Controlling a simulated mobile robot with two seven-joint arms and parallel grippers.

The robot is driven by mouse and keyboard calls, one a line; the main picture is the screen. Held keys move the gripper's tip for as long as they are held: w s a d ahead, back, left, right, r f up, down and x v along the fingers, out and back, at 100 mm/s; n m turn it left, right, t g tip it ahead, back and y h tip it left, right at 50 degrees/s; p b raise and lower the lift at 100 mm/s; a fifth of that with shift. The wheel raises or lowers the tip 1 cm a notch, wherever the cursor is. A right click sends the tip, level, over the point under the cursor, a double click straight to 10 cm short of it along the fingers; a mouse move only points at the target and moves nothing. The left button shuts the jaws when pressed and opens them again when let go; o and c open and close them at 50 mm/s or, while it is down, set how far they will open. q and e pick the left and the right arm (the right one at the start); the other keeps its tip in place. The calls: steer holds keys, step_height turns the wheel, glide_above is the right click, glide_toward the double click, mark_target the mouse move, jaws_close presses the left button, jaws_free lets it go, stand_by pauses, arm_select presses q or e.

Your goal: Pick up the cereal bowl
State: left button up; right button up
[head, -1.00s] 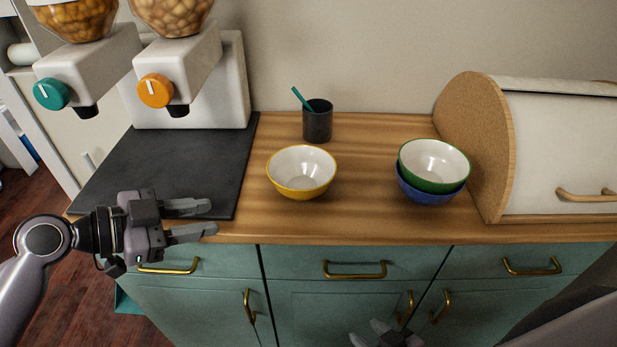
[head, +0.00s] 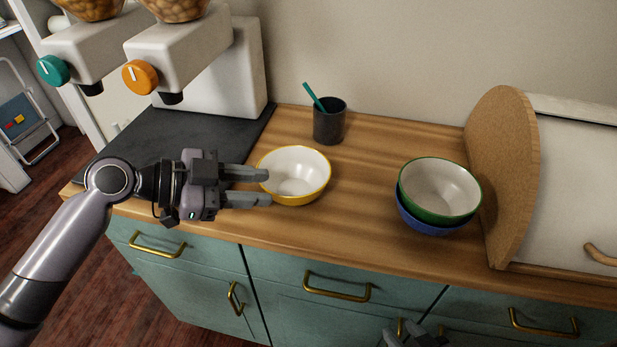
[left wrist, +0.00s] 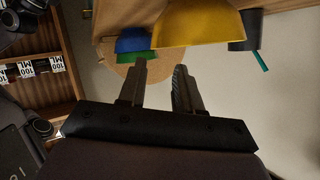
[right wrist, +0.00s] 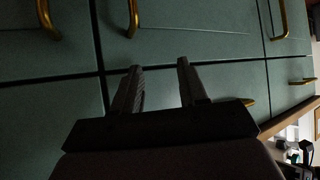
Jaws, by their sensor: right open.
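A yellow bowl (head: 296,178), white inside, stands upright on the wooden counter. A green bowl (head: 440,190) sits nested in a blue bowl (head: 432,225) to the right. My left gripper (head: 268,187) is open, its fingers pointing right at the yellow bowl's left side; nothing is between them. In the left wrist view the yellow bowl (left wrist: 198,22) is just beyond the fingertips, and the blue bowl (left wrist: 132,40) and green bowl (left wrist: 138,58) lie farther off. My right gripper (right wrist: 160,66) is open and empty, low in front of the cabinet doors.
A dark cup (head: 329,122) with a teal utensil stands behind the yellow bowl. A cereal dispenser (head: 215,70) stands by a dark mat (head: 160,140) at left. A bread box (head: 505,170) closes off the right. The counter between the bowls is clear.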

mark_target(300, 194)
arm_select(q)
steer(key=shift+w+d+f, duration=0.1)
steer(key=shift+d, duration=0.4)
steer(key=x, duration=0.1)
steer(key=p+x, duration=0.1)
steer(key=x, duration=0.1)
steer(key=p+x, duration=0.1)
steer(key=x, duration=0.1)
steer(key=shift+s+d+f, duration=0.2)
steer(key=shift+s, duration=0.15)
steer(key=shift+w+d+f, duration=0.15)
steer(key=shift+d+f, duration=0.05)
steer(key=shift+d, duration=0.15)
jaws_close()
